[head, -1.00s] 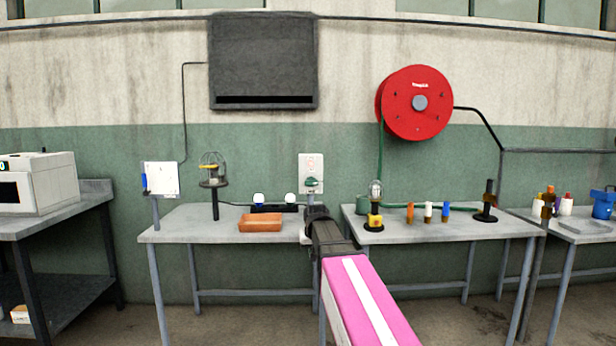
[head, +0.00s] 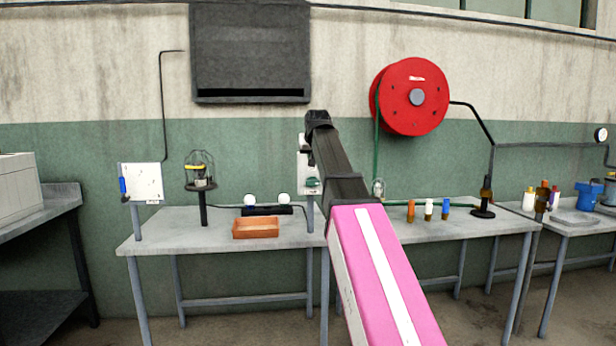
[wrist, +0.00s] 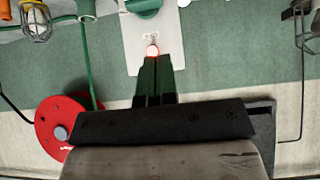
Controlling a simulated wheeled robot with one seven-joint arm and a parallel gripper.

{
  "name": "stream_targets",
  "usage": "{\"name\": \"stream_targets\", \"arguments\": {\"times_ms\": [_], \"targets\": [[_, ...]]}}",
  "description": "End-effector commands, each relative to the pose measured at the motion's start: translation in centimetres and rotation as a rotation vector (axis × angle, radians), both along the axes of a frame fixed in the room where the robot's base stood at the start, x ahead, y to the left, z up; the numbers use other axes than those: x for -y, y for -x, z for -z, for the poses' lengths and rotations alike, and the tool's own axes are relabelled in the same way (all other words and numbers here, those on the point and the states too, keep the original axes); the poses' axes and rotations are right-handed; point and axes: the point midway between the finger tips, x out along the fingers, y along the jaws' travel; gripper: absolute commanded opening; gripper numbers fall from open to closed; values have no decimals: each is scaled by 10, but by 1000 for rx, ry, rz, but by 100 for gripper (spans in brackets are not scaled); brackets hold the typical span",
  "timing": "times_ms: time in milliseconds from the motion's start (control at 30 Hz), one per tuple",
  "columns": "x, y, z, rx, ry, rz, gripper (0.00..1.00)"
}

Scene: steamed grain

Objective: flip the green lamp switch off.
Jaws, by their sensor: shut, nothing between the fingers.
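A white wall plate (head: 303,172) is partly hidden behind my arm in the head view. It also shows in the wrist view (wrist: 178,40), which looks upside down. A green dome lamp (head: 313,184) sits low on the plate; its edge shows at the top of the wrist view (wrist: 143,5). No switch lever is clearly visible.
A red hose reel (head: 412,98) hangs right of my arm. A dark wall box (head: 250,50) is at upper left. The table below holds an orange tray (head: 256,228), a caged lamp (head: 200,175) and several small bottles. The wall around the plate is mostly clear.

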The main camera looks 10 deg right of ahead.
Motion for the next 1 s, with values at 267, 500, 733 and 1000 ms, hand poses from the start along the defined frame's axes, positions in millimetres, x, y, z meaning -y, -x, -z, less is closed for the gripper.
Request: {"name": "stream_targets", "arguments": {"times_ms": [267, 500, 733, 1000], "targets": [[0, 0, -19, 19, 0, 0, 0], [0, 0, -18, 18, 0, 0, 0], [0, -12, -6, 16, 0, 0, 0], [0, -47, 27, 16, 0, 0, 0]]}}
